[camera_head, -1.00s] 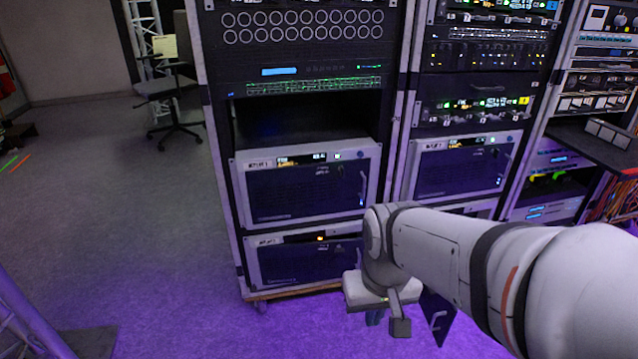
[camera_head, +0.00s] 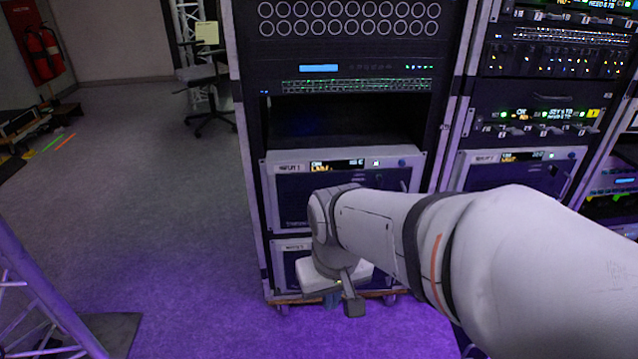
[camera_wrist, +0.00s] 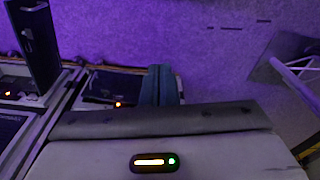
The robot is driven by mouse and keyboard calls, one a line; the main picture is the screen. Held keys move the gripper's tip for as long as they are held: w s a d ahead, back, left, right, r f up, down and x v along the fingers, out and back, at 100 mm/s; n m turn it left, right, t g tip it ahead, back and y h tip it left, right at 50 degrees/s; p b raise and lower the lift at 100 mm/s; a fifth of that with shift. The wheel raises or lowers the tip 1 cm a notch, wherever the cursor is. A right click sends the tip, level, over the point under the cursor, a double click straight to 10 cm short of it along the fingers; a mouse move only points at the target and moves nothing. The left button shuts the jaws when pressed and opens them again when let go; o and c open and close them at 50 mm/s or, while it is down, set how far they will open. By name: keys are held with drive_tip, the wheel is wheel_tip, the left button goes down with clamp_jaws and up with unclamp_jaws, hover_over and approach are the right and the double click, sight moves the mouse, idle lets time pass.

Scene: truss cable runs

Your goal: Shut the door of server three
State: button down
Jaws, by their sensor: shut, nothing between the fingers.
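An open door (camera_wrist: 35,45), a dark panel with a handle, stands out from the racks at the top left of the wrist view. In the head view my arm hides most or all of it, and I cannot read which server it belongs to. My gripper (camera_head: 332,299) is low in front of the left rack's bottom server (camera_head: 290,252). In the wrist view its fingers (camera_wrist: 158,85) are together and empty, apart from the open door. The left rack's upper server (camera_head: 292,200) and the right rack's server (camera_head: 480,172) have their fronts closed.
A truss (camera_head: 35,290) stands at the lower left and also shows in the wrist view (camera_wrist: 290,70). The floor (camera_head: 160,210) left of the rack is clear.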

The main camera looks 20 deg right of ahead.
drive_tip(key=w+d+f+t+h+b, duration=0.3)
drive_tip(key=w+d+f+t, duration=0.5)
drive_tip(key=w+d+f, duration=1.3)
drive_tip(key=d+f+m+t+b, duration=0.15)
drive_tip(key=d+f+t, duration=0.3)
drive_tip(key=f, duration=0.45)
drive_tip(key=s+d+f+m+t+h+b, duration=0.2)
drive_tip(key=s+d+f+t+h, duration=0.15)
drive_tip(key=s+f, duration=0.3)
drive_tip(key=b+x, duration=0.5)
drive_tip(key=x, duration=0.9)
drive_tip(key=shift+r+y, duration=0.15)
drive_tip(key=shift+y, duration=0.2)
drive_tip(key=shift+d, duration=0.15)
